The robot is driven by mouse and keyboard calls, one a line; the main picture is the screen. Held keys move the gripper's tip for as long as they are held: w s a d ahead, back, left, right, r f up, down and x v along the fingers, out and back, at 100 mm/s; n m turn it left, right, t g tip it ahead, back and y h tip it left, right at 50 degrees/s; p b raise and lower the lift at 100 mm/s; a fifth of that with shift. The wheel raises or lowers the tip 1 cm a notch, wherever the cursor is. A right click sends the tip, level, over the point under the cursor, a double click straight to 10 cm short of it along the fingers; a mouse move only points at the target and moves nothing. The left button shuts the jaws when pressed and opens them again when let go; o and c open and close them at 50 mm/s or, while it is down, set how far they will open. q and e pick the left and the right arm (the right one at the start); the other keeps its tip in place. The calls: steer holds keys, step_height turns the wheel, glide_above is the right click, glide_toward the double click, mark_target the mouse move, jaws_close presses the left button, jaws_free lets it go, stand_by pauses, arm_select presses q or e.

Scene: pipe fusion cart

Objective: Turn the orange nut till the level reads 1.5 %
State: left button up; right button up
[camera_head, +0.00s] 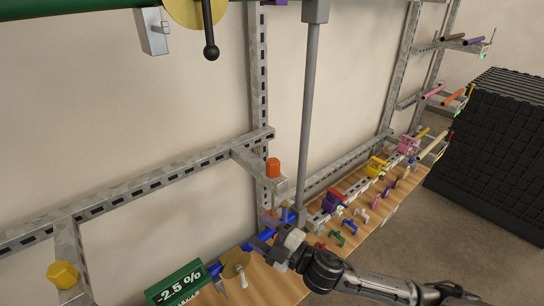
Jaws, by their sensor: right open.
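An orange nut (273,167) stands upright on the end of a grey slotted bracket, right of the picture's middle. More orange shows just under that bracket, partly hidden. A green level display (180,284) at the bottom left reads -2.5 %. My right arm comes in from the lower right. My right gripper (273,229) is open below the bracket, with blue parts on either side of its front. It is apart from the upper orange nut. Whether it touches the lower orange part, I cannot tell. My left gripper is not in view.
A yellow nut (62,274) sits on another bracket at the lower left. A grey vertical pole (309,110) rises just right of the orange nut. A wooden bench (372,222) holds several coloured clamps and fittings. A black crate stack (500,150) stands at the right.

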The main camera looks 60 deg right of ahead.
step_height(320, 180, up, 10)
steer(key=w+a+n+y, duration=0.1)
steer(key=a+n+y, duration=0.1)
steer(key=n+y, duration=0.75)
step_height(320, 180, up, 15)
steer(key=n+g+h+p, duration=0.5)
steer(key=n+g+h, duration=0.45)
steer(key=g, duration=0.95)
glide_above(271, 159)
steer(key=y, duration=0.1)
steer(key=shift+n, duration=0.4)
step_height(271, 159, down, 14)
steer(key=shift+r+p, duration=0.25)
steer(key=shift+p, duration=0.55)
steer(key=shift+c, duration=0.2)
